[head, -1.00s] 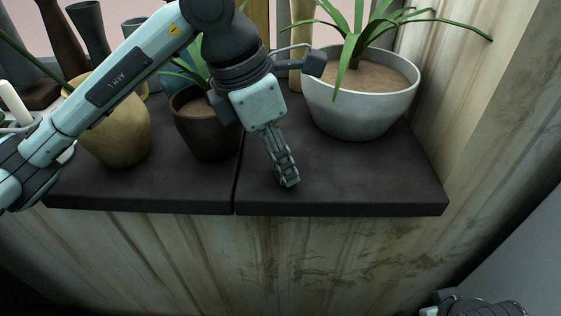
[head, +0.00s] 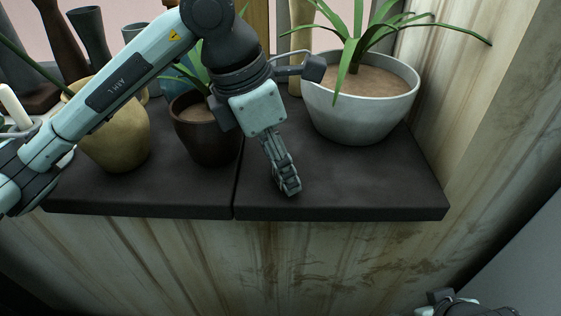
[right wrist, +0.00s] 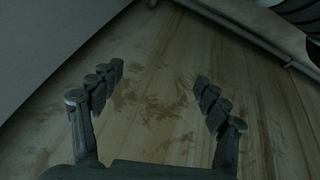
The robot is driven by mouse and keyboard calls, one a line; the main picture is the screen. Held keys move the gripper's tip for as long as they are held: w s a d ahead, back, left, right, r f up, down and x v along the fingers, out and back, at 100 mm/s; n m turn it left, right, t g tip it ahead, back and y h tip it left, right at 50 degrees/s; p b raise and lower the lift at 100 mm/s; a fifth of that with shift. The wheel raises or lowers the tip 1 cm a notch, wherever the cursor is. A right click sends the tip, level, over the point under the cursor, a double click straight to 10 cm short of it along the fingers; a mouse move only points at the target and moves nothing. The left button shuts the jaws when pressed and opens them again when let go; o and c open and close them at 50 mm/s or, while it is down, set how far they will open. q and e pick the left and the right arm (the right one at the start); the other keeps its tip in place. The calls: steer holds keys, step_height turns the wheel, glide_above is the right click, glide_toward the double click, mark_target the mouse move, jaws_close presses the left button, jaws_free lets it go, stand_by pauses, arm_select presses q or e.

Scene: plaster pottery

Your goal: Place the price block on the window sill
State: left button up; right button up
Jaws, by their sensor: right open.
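The window sill (head: 345,185) is a dark slab in two sections, with a narrow seam between them. My left arm reaches over it from the left. My left gripper (head: 288,188) points down at the front part of the right section, seen side-on, so whether its fingers are open or shut is unclear. Contact with the sill is also unclear. I cannot make out a price block in either view. My right gripper (right wrist: 153,90) is open and empty in the right wrist view, in front of the stained wooden panel (right wrist: 165,115).
A white bowl planter (head: 365,115) stands at the right of the sill. A dark brown pot (head: 205,135) and a yellowish pot (head: 115,135) stand to the left. The front right of the sill is bare. A wooden wall (head: 475,80) rises at the right.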

arm_select(q)
steer(key=shift+o, duration=0.2)
steer(key=shift+r, duration=0.2)
steer(key=shift+p+v, duration=0.8)
steer(key=shift+v, duration=0.15)
steer(key=p+v, duration=0.4)
steer(key=v, duration=0.6)
arm_select(e)
step_height(320, 180, down, 13)
steer(key=g, duration=0.1)
steer(key=shift+d+g, duration=0.4)
steer(key=shift+d, duration=0.05)
steer(key=shift+f, duration=0.1)
